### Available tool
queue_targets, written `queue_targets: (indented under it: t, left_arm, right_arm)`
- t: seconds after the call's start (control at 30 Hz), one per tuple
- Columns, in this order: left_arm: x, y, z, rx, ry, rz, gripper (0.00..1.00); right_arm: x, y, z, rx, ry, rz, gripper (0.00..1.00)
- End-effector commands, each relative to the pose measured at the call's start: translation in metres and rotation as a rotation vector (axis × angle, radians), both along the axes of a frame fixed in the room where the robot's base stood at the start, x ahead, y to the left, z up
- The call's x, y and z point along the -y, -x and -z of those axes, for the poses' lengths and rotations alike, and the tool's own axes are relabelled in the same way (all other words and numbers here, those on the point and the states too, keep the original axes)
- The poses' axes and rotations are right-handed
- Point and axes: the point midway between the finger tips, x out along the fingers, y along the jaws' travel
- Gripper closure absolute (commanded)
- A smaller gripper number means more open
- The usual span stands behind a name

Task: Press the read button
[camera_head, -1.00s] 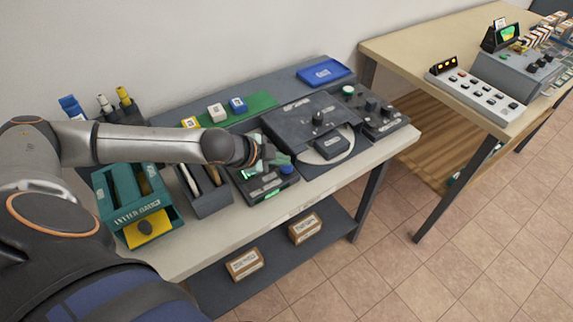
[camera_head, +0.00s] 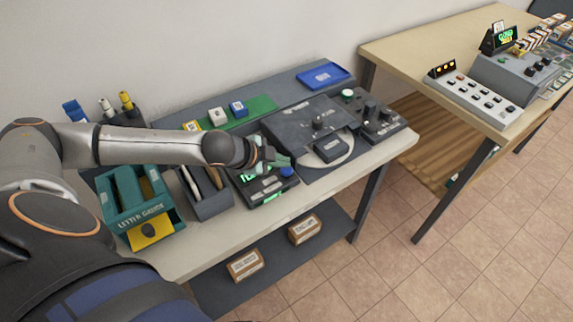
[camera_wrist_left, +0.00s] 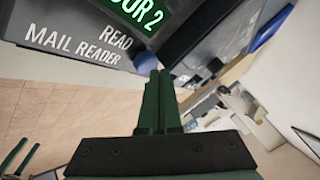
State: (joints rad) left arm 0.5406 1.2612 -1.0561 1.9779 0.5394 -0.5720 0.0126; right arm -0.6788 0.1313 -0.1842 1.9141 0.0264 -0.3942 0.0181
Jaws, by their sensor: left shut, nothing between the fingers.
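The mail reader (camera_head: 262,197) is a dark box on the near table with a lit green display, partly hidden by my left gripper. A blue round button (camera_head: 287,172) is at its right side, just below the gripper tips. In the left wrist view the mail reader (camera_wrist_left: 75,48) shows "READ" and "MAIL READER" labels and green display text ending in "2". A blue part (camera_wrist_left: 272,28) shows at upper right there. My left gripper (camera_head: 284,160) is shut and empty, over the reader; its fingers (camera_wrist_left: 160,76) are together in the wrist view. Contact with the button cannot be told.
A teal letter gauge (camera_head: 140,205) and a dark bin (camera_head: 208,205) stand left of the reader. A dark flat machine (camera_head: 300,125) stands right of it. A blue tray (camera_head: 323,75) lies behind. A second table (camera_head: 430,45) holds a button panel (camera_head: 475,97).

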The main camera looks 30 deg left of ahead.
Motion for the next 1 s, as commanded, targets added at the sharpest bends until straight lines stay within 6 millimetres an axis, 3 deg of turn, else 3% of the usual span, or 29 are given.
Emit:
queue_targets:
  t: [0.47,0.83,1.0]
  left_arm:
    - [0.000,0.000,-0.007,0.002,0.001,0.001,1.00]
    - [0.001,0.000,-0.038,0.002,0.002,0.000,1.00]
    - [0.000,-0.001,-0.051,0.003,0.001,0.001,1.00]
  right_arm:
    - [0.000,0.000,-0.008,0.000,0.000,0.000,0.04]
    - [0.000,0.000,-0.042,0.000,0.000,0.000,0.04]
    - [0.000,0.000,-0.043,0.001,0.000,0.000,0.04]
